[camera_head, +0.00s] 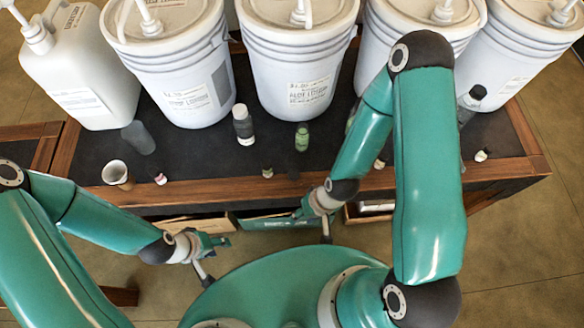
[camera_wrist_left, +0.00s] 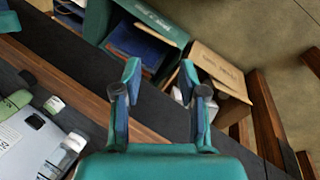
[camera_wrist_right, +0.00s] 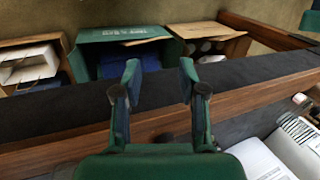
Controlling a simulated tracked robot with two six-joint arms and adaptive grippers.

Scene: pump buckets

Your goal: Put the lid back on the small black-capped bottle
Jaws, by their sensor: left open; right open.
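A small green bottle (camera_head: 302,138) stands on the dark tabletop in front of the middle bucket. It also shows at the left edge of the left wrist view (camera_wrist_left: 14,106). A small dark piece, seemingly a black lid (camera_head: 293,174), lies near the table's front edge; it also shows in the left wrist view (camera_wrist_left: 27,77). Another bottle with a dark cap (camera_head: 477,92) stands at the right, partly behind my right arm. My left gripper (camera_head: 222,242) is open and empty in front of the table. My right gripper (camera_head: 303,212) is open and empty near the front edge.
Several white pump buckets (camera_head: 295,75) line the back, with a white jug (camera_head: 78,80) at left. A green box (camera_head: 275,220) sits below the edge.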

